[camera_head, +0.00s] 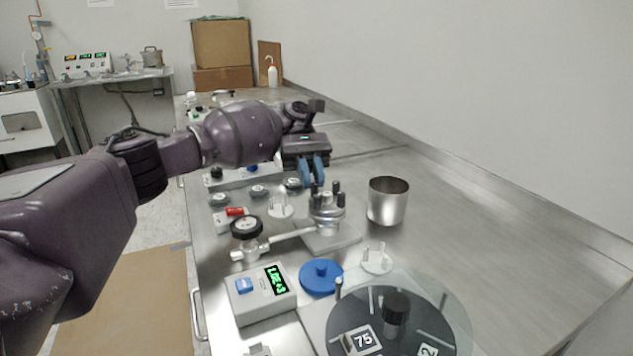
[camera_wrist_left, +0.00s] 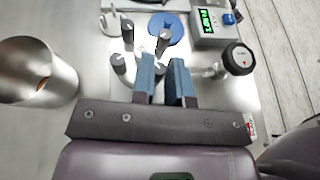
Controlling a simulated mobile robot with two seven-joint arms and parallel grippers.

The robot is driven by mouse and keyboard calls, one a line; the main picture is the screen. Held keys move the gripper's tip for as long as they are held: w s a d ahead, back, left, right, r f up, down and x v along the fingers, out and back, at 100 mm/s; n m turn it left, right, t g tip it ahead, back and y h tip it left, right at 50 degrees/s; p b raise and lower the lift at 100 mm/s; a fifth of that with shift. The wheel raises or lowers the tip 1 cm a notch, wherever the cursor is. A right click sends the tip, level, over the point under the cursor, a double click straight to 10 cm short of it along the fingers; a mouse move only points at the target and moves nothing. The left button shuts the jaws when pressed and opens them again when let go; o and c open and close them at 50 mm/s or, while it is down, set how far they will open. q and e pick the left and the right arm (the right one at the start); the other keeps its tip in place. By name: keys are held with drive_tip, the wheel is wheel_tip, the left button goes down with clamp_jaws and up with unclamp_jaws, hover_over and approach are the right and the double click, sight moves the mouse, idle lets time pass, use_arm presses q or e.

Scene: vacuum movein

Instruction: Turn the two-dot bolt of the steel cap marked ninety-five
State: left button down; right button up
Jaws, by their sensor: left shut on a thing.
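A steel cap (camera_head: 327,212) with several dark-topped upright bolts stands on a small steel base. It also shows in the wrist view (camera_wrist_left: 141,64). My left gripper (camera_head: 317,183) reaches down from above, its blue fingers closed around one of the bolts at the cap's far side. In the wrist view the two blue fingers of my left gripper (camera_wrist_left: 164,66) stand close together over the cap. They largely hide the gripped bolt. I cannot read any dots on the bolts or a ninety-five on the cap. My right gripper is out of view.
A steel cup (camera_head: 388,203) stands close right of the cap. A dark round plate (camera_head: 424,335) marked 75 is nearest. The bench at right is clear.

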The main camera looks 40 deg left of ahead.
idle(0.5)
use_arm(q)
drive_tip(key=c, duration=1.1)
unclamp_jaws()
